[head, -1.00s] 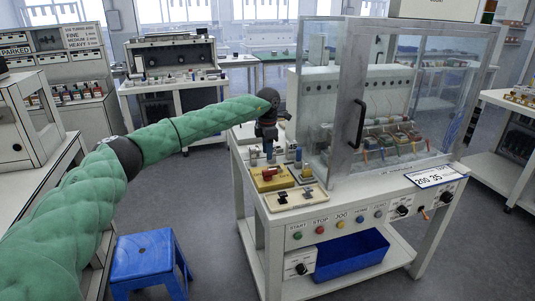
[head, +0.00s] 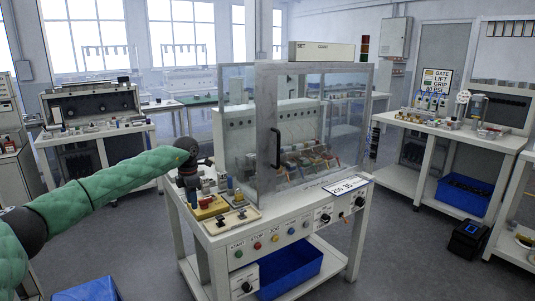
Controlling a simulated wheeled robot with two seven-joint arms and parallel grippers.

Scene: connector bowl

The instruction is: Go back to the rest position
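My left arm, in a green padded sleeve, reaches in from the left in the head view. Its dark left gripper (head: 189,185) points down over the left end of the white test bench (head: 232,240). It is beside small connector parts and a yellow block (head: 209,208). The fingertips are small, dark and partly lost among the parts, so I cannot tell whether they are open or hold anything. My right gripper is out of view.
A clear guard box (head: 300,140) with a black handle stands on the bench, right of my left gripper. A blue bin (head: 290,270) sits on the lower shelf. A blue stool (head: 88,290) is at bottom left. Grey floor is open at the right front.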

